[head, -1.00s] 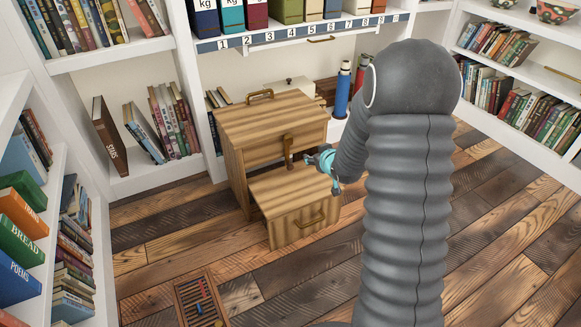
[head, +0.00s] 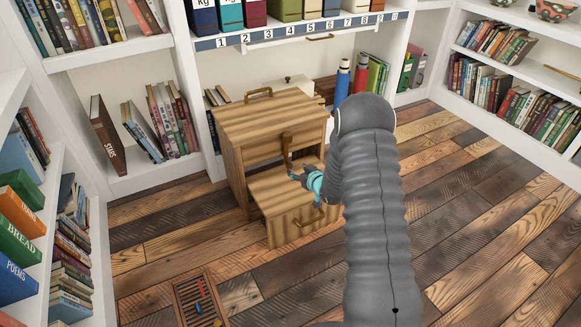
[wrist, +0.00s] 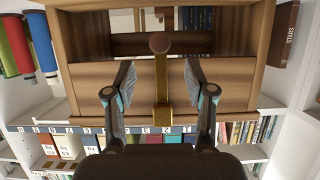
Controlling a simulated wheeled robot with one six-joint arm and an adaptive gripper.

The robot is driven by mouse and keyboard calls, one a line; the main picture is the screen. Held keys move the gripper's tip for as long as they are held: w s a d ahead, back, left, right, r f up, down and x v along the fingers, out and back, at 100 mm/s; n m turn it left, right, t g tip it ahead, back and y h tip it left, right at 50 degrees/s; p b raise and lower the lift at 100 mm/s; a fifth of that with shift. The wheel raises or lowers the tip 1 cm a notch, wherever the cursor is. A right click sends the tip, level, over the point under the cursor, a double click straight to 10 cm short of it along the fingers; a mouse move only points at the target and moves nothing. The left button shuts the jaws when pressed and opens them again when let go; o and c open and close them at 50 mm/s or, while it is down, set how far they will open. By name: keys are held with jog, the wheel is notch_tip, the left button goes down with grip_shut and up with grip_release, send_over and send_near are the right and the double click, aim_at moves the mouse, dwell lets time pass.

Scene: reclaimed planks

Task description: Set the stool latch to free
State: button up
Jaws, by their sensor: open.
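The wooden step stool (head: 240,140) stands on the plank floor, with a higher back step and a lower front step (head: 275,190). The latch (head: 287,142) is a brown upright lever on the face of the upper step. In the wrist view the latch shows as a round brown knob (wrist: 159,43) on a brass bar (wrist: 162,85). My gripper (head: 295,174) is just in front of the latch, above the lower step. In the wrist view my gripper (wrist: 159,77) is open, its fingers on either side of the bar and apart from it.
A brass handle (head: 258,94) is on the stool's top and another is on the lower step's front. White bookshelves (head: 125,185) stand around. Blue and red bottles (head: 342,82) stand behind the stool. A slatted tray (head: 200,300) lies on the floor. Floor to the right is clear.

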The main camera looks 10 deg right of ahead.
aim_at(290, 166)
jog(key=x, duration=0.7)
grip_shut()
